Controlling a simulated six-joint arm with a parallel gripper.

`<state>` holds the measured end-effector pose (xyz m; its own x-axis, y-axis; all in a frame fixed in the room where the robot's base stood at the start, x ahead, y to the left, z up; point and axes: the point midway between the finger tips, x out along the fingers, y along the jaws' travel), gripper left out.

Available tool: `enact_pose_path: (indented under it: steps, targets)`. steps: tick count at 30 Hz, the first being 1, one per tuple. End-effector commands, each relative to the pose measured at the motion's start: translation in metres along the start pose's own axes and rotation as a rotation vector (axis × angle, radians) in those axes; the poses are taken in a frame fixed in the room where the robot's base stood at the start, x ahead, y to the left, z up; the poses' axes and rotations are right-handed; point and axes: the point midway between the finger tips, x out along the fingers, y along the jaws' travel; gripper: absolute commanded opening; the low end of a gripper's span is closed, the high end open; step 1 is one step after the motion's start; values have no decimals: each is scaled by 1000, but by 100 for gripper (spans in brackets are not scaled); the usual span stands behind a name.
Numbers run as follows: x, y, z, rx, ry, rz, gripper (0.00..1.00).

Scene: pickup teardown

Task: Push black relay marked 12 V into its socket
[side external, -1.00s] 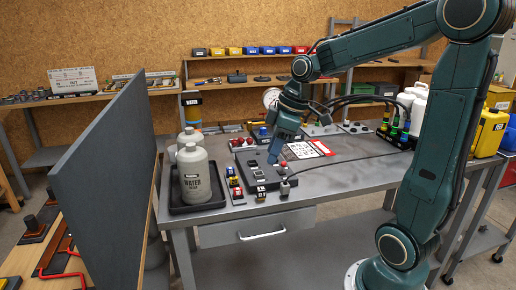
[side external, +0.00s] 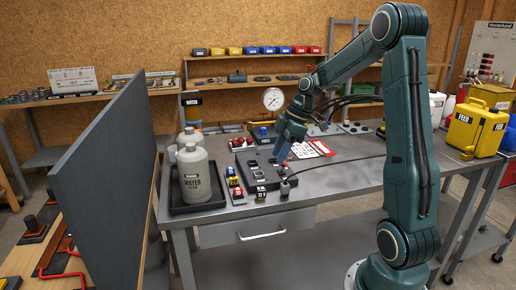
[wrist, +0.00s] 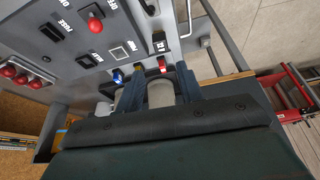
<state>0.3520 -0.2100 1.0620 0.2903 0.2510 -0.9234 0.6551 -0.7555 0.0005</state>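A small black relay (side external: 260,193) with a white label stands on the bench in front of a dark grey panel box (side external: 250,180); the label is too small to read surely. It also shows in the wrist view as a black block (wrist: 159,44) with white marks.
A rack of coloured fuses (side external: 235,190) lies left of the panel. A water bottle (side external: 195,175) stands in a black tray (side external: 190,208) beside a grey partition (side external: 110,165). A red button (side external: 284,165) rises from the panel.

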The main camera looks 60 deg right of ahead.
Motion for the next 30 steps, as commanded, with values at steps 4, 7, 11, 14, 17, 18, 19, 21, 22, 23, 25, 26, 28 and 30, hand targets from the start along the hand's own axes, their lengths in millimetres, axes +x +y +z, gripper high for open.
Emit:
enact_pose_path:
  steps: [4,7,11,14,17,18,19,21,22,23,25,26,28,30]
  targets:
    - [10,-1,0,0,-1,-3,37]
    - [19,-1,0,0,0,-3,37]
    - [36,-1,0,0,-1,-5,37]
    - [50,-1,0,1,-2,-4,37]
    - [64,-1,0,1,-1,-5,37]
    - [69,-1,0,1,-1,-5,37]
    - [73,-1,0,1,-2,-4,37]
    - [83,-2,0,0,-2,-5,37]
    - [88,-1,0,-1,-1,-4,37]
    - [92,-1,0,-1,-1,-4,37]
    - [101,-1,0,0,-1,-4,37]
    - [105,-1,0,1,-2,-4,37]
    - [113,-1,0,1,-2,-3,37]
    - [120,-1,0,0,-1,-3,37]
